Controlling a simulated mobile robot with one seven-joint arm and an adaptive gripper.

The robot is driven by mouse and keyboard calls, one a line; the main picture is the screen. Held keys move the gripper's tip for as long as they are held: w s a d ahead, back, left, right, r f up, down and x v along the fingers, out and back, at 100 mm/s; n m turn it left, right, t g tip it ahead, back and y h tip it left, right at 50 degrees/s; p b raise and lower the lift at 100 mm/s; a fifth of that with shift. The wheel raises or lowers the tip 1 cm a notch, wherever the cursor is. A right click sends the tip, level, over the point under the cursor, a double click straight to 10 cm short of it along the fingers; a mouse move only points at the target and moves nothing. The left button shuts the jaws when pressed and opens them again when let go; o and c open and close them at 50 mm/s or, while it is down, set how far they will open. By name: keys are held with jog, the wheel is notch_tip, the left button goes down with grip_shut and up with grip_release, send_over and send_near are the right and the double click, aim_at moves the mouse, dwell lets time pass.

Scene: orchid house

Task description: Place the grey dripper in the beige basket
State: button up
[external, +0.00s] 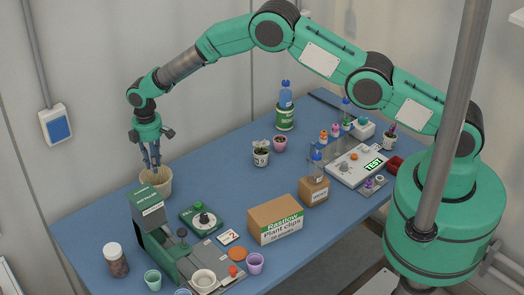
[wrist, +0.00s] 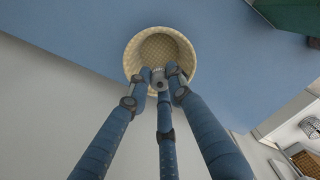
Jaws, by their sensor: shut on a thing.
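The beige basket (external: 163,183) stands near the left end of the blue table. In the wrist view its round woven rim (wrist: 131,58) shows below my fingers, and its inside looks empty where I can see it. My gripper (external: 154,164) points down over the basket, with its fingertips at about rim height or just above in the picture. In the wrist view my gripper (wrist: 159,78) has its fingers closed around a small grey dripper (wrist: 158,76). The dripper is mostly hidden by the fingers and appears over the near part of the basket opening.
A brown jar (external: 117,262) stands at the front left. Blue table surface (external: 205,165) behind the basket is clear.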

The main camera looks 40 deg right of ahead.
jog(key=shift+f, duration=1.6)
jog(key=o, duration=0.9)
jog(key=shift+r, duration=3.45)
jog(key=shift+r, duration=0.1)
